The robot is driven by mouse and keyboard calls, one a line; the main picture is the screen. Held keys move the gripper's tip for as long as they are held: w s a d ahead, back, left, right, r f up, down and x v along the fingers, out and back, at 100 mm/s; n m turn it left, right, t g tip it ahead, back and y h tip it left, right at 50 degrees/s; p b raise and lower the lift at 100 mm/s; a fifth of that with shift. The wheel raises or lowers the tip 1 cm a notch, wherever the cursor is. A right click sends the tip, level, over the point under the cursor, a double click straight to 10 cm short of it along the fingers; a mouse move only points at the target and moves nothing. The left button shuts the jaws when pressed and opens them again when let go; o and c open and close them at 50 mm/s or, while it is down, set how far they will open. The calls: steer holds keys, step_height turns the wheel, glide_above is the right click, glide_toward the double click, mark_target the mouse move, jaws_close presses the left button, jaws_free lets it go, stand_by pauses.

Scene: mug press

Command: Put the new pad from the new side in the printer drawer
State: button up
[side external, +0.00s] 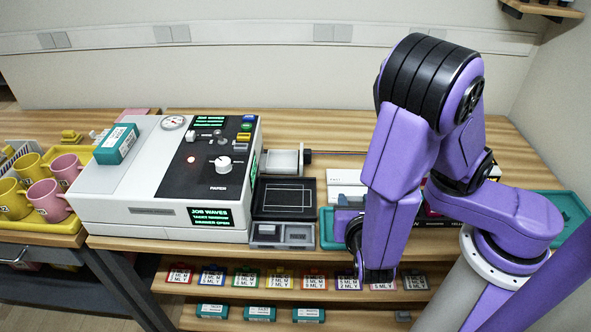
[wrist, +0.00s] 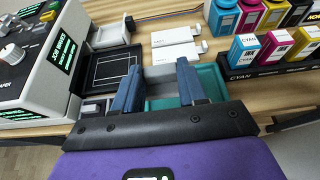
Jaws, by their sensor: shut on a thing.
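The white and black printer (side external: 150,190) stands left of my arm. A black drawer tray with thin grid lines (side external: 285,195) sits at its right side; it also shows in the wrist view (wrist: 108,70). My gripper (wrist: 158,85) has two blue fingers, apart by the width of a grey pad (wrist: 160,73) between them. The pad is partly hidden by the fingers and the gripper body. The gripper is over a teal tray (wrist: 208,84), to the right of the drawer. In the side view my arm hides most of the gripper.
White boxes (wrist: 175,42) lie behind the teal tray. Ink cartridges (wrist: 243,55) stand in a black rack at the right. A grey two-part holder (side external: 283,234) is in front of the drawer. Mugs (side external: 48,198) stand far left.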

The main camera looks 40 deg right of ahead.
steer(key=w+d, duration=0.3)
steer(key=w, duration=0.6)
glide_above(282, 158)
steer(key=s+a, duration=0.3)
steer(key=s, duration=0.2)
steer(key=f, duration=0.7)
steer(key=shift+w+f, duration=0.25)
steer(key=shift+f, duration=0.05)
steer(key=shift+w+f, duration=0.5)
steer(key=shift+f, duration=1.6)
steer(key=shift+f, duration=0.1)
steer(key=o, duration=1)
